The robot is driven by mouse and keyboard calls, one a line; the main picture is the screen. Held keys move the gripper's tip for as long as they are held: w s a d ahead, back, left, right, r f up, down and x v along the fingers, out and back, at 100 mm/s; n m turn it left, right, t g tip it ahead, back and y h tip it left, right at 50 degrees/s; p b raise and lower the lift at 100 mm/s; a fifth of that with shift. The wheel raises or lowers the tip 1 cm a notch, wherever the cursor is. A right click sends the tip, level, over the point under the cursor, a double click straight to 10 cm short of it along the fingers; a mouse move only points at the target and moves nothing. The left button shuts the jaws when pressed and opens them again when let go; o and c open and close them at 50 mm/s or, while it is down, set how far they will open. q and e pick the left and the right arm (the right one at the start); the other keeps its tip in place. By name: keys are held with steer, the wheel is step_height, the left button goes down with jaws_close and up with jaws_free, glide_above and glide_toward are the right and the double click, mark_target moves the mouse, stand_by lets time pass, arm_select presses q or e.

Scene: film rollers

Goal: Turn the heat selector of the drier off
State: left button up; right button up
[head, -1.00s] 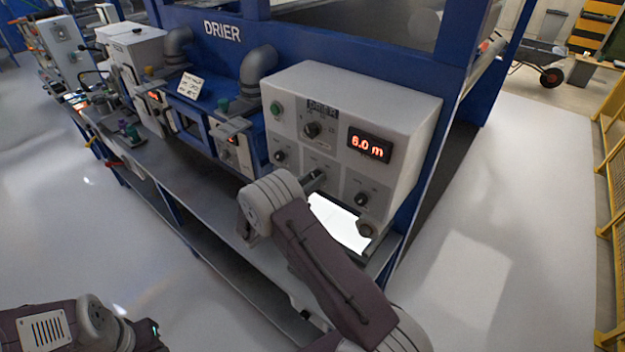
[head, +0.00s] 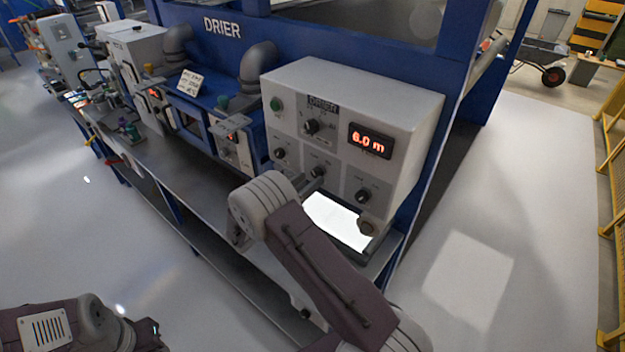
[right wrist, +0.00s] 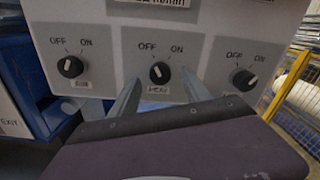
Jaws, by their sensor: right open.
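The drier control box (head: 340,95) is a grey panel with three lower selectors in a row. The middle heat selector (head: 318,172) is a black knob under OFF and ON labels; it also shows in the right wrist view (right wrist: 160,72), where its small label looks like HEAT. Its white mark appears to lean up-left, towards OFF. My right gripper (right wrist: 160,92) is open and empty, its fingertips to the left and right of the knob and slightly below it, apparently clear of it. My left arm shows at lower left of the head view; its gripper is out of frame.
The left selector (right wrist: 70,66) and right selector (right wrist: 244,80) flank the middle one. Above are a green button (head: 276,104), another knob (head: 312,126) and a red display (head: 370,141) reading 6.0 m. A bright white panel (head: 338,221) lies below the box.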

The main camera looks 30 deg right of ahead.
steer(key=b+v, duration=0.1)
steer(key=v, duration=0.5)
steer(key=shift+b, duration=0.3)
